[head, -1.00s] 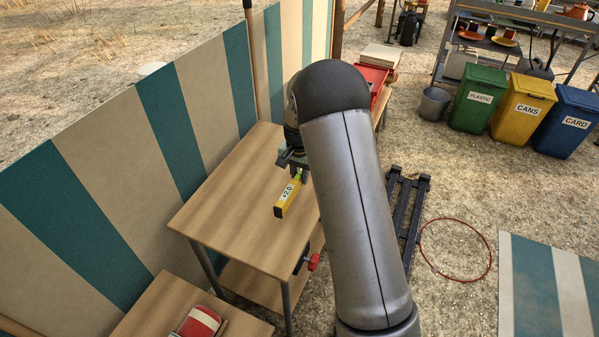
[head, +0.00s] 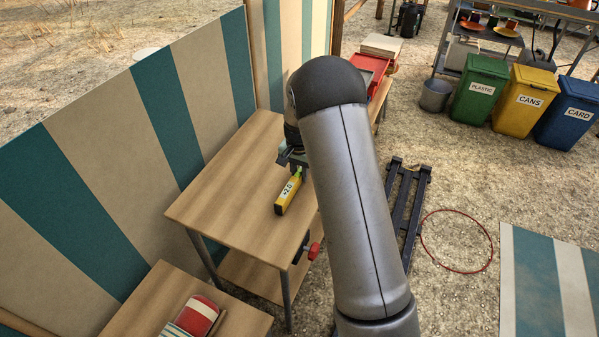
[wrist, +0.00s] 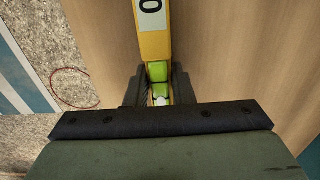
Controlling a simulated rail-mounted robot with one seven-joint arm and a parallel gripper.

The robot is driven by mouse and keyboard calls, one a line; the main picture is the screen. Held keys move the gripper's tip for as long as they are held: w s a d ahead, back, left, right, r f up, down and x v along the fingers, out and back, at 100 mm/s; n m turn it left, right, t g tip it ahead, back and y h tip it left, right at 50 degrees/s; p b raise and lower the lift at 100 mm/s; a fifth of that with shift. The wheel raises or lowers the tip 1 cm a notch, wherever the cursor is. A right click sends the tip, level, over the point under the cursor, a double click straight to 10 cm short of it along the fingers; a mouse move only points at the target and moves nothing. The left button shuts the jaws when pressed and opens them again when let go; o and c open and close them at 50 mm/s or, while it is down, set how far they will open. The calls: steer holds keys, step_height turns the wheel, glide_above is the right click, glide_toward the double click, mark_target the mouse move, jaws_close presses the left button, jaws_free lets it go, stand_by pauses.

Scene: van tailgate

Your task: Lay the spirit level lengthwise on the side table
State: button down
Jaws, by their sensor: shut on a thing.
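The yellow spirit level (head: 286,194) carries a white "+2.0" label and has a green part near my gripper. My gripper (head: 295,163) is shut on it, over the wooden side table (head: 225,205). In the wrist view the jaws (wrist: 159,90) close on both sides of the level (wrist: 153,42), around its green section. The level points from my gripper toward the table's near edge. It looks very close to the tabletop; I cannot tell whether it touches. My arm hides the right part of the table and the level's far end.
A lower wooden table with a red, striped item (head: 195,317) stands in front. A red-handled clamp (head: 313,251) is at the side table's near edge. A striped windbreak (head: 150,110) runs along the left. The left half of the tabletop is bare.

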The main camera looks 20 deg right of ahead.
steer(key=shift+f, duration=0.1)
steer(key=c, duration=1.2)
jaws_free()
steer(key=shift+o, duration=0.2)
step_height(320, 180, up, 16)
steer(key=s+a+r+n+p, duration=0.2)
steer(key=s+r, duration=0.4)
steer(key=s, duration=0.3)
steer(key=s+a+r+n+p, duration=0.1)
steer(key=s+n+p, duration=0.3)
steer(key=s, duration=2.1)
steer(key=shift+s+a+r+n, duration=0.2)
steer(key=shift+a+n, duration=0.4)
steer(key=shift+n, duration=0.6)
